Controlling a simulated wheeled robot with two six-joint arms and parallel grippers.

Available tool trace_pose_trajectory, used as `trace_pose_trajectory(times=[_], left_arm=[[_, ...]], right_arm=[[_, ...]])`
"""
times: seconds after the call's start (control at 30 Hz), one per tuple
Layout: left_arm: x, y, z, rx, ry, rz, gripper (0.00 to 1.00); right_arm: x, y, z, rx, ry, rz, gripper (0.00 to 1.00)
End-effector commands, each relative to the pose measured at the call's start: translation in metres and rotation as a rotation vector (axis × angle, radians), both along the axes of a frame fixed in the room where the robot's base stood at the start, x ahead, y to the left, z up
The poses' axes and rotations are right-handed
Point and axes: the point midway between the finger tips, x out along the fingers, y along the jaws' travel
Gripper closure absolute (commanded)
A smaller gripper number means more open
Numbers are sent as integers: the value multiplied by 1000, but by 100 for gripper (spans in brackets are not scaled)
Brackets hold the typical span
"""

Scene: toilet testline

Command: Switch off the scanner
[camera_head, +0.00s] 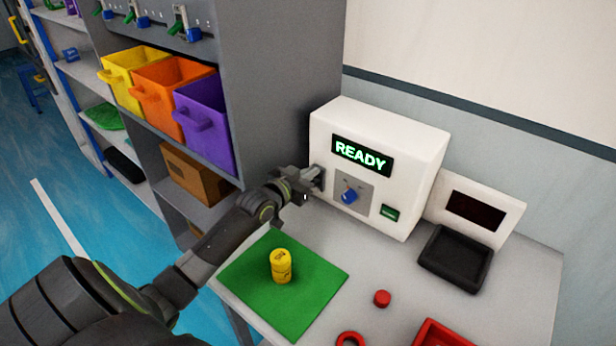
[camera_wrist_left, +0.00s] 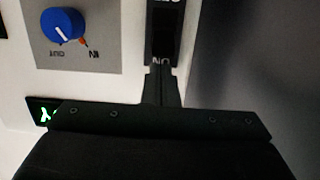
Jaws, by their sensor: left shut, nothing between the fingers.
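The scanner (camera_head: 415,150) is a white box on the table with a lit green READY display (camera_head: 362,156) and a blue knob (camera_head: 349,194). A dark switch (camera_wrist_left: 163,30) sits in a vertical plate at the panel's edge in the left wrist view. Its labels are partly cut off or covered. My left gripper (camera_head: 312,186) is shut and empty at the left end of the scanner's front. In the left wrist view its fingertips (camera_wrist_left: 163,82) are at the lower end of the switch plate; I cannot tell if they touch it. My right gripper is not in view.
A yellow can (camera_head: 281,266) stands on a green mat (camera_head: 245,275). A black tray (camera_head: 455,258) with a white display stand is right of the scanner. A red cap (camera_head: 382,298), a red ring (camera_head: 350,339) and a red bin (camera_head: 440,335) lie in front. A shelf with bins is left.

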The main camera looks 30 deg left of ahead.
Motion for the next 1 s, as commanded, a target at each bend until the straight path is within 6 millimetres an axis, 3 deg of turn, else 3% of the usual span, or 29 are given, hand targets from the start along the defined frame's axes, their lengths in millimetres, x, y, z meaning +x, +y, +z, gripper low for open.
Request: trace_pose_trajectory(times=[0.17,1.0], left_arm=[[-5,0,-9,-1,0,0,100],[-8,1,-12,0,-1,0,100]], right_arm=[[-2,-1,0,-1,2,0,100],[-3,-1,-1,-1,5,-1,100]])
